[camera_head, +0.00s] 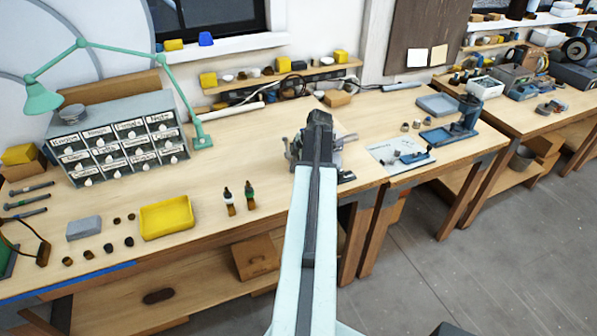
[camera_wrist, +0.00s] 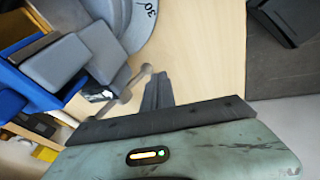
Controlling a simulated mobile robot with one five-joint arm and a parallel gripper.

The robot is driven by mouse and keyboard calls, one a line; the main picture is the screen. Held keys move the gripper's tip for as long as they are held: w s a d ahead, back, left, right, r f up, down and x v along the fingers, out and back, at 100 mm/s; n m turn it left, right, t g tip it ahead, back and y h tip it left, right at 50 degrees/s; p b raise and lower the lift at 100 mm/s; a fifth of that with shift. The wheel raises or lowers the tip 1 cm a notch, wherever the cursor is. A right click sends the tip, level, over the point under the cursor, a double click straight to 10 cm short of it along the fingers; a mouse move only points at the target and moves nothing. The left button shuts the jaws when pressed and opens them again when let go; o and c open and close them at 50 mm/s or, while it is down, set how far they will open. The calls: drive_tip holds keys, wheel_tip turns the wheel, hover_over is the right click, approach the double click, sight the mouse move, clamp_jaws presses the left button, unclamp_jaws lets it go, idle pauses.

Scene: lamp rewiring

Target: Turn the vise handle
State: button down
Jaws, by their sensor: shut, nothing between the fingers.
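The vise (camera_head: 295,150) stands near the bench's front edge, mostly hidden behind my arm in the head view. In the wrist view, grey blocks and blue parts at the left seem to belong to the vise (camera_wrist: 68,66). A thin grey bar with rounded knobs, which looks like the vise handle (camera_wrist: 125,97), lies just left of my fingers. My gripper (camera_wrist: 157,88) is shut and empty, its dark fingers close beside the bar. I cannot tell whether they touch it. In the head view, my gripper (camera_head: 320,120) is over the vise.
A yellow tray (camera_head: 166,217) and two small bottles (camera_head: 239,200) stand left of the vise. A drawer cabinet (camera_head: 120,145) and green lamp (camera_head: 42,98) are farther left. A white mat (camera_head: 385,152) with a blue tool lies right. A grey disc marked 30 (camera_wrist: 143,20) shows in the wrist view.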

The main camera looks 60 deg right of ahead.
drive_tip(key=shift+w+d+f, duration=0.4)
drive_tip(key=shift+d+f, duration=0.15)
drive_tip(key=shift+f, duration=0.05)
drive_tip(key=shift+r, duration=0.1)
drive_tip(key=shift+a+b, duration=0.1)
drive_tip(key=shift+b, duration=0.2)
